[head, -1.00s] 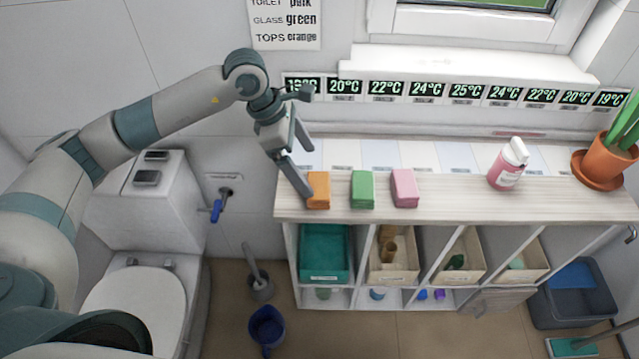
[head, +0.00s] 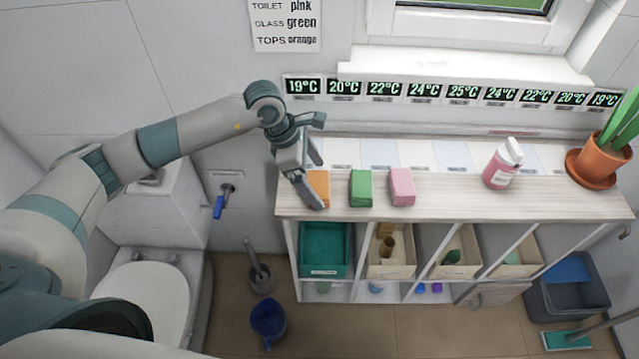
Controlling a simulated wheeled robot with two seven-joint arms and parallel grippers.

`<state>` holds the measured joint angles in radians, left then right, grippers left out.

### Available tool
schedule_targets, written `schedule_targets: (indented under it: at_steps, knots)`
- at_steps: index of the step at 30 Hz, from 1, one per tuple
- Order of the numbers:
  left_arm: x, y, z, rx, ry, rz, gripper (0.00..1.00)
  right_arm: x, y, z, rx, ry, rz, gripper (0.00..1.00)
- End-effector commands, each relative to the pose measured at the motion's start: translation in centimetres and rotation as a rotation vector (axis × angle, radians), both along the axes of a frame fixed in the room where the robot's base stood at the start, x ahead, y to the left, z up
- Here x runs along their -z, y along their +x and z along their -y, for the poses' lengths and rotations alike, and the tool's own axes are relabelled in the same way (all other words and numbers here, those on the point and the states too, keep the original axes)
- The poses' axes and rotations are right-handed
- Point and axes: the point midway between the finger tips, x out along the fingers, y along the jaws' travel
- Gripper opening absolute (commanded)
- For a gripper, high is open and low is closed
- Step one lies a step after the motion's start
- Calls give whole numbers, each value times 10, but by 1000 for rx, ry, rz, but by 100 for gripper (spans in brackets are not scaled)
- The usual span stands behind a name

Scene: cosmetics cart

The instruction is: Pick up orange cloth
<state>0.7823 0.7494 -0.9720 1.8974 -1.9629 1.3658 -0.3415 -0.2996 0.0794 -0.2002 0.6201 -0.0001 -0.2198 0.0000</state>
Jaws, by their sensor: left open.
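The orange cloth (head: 319,186) is a small folded block on the left end of the wooden shelf top (head: 450,195). My left gripper (head: 318,186) reaches in from the left and points down at the cloth. Its jaws are open, with one finger in front of the cloth's left side and the other behind it near the back. The near finger hides part of the cloth. I cannot tell whether the fingers touch it. My right gripper is not in the head view.
A green cloth (head: 361,188) and a pink cloth (head: 402,187) lie in a row to the right. A pink bottle (head: 502,165) and a potted plant (head: 603,160) stand farther right. A toilet (head: 145,300) is at left.

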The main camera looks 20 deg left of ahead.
Motion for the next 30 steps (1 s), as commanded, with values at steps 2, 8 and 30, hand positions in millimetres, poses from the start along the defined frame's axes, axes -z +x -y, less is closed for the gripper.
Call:
schedule_targets:
  at_steps: [2, 8, 30]
  knots:
    - [5, 0, 4, 1, -1, -3, 92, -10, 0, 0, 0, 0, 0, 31]
    - [23, 2, 10, 0, 0, -1, 92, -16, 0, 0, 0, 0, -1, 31]
    - [25, 3, 10, 0, 0, 0, 48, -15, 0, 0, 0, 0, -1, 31]
